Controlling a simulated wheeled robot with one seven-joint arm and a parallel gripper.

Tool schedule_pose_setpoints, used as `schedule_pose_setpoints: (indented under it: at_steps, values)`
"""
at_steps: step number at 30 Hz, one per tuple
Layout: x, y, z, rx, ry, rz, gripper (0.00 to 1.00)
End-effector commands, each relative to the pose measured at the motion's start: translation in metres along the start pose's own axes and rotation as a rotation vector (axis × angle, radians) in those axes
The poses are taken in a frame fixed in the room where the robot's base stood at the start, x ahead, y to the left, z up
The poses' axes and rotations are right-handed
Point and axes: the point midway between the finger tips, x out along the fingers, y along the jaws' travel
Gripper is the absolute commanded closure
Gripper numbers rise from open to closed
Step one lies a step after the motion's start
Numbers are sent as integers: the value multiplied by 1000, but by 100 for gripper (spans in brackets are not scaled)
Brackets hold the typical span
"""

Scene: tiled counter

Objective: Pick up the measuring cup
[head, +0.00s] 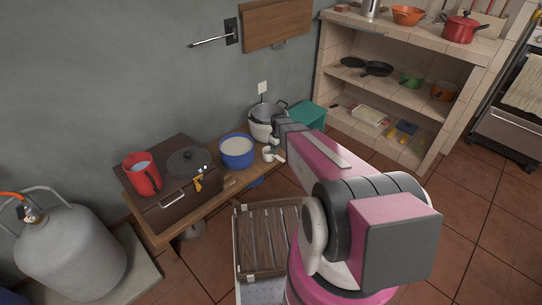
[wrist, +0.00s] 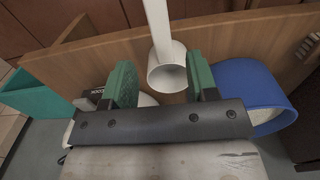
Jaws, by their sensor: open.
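The measuring cup (wrist: 160,78) is white, with a round bowl and a long straight handle running up out of the wrist view. In the head view it is a small white shape (head: 268,154) by the wooden bench edge, beside the blue pot. My gripper (wrist: 160,74) is open, its two green fingers on either side of the cup's bowl with a gap at each side. I cannot tell how deep the bowl sits between them. In the head view my gripper (head: 273,148) is small and partly hidden by my pink arm.
The blue pot (wrist: 245,85) is close beside the right finger. A white cooker (head: 262,128) and teal bin (head: 306,115) stand on the other side. A slatted crate (head: 262,218) stands in front.

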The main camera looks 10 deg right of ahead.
Motion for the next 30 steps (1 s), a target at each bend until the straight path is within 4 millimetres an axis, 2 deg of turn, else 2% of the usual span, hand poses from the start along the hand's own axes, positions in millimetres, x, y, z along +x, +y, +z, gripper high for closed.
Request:
schedule_pose_setpoints:
  at_steps: [3, 11, 21, 28, 29, 30]
  values:
    - [20, 1, -1, 1, -2, -1, 47]
    - [38, -1, -2, 1, -1, -1, 47]
    - [80, -2, -5, 1, 0, -1, 47]
    - [82, -3, -4, 1, 1, 0, 47]
    - [82, -3, -4, 1, 1, 0, 50]
    - [82, -3, -4, 1, 1, 0, 63]
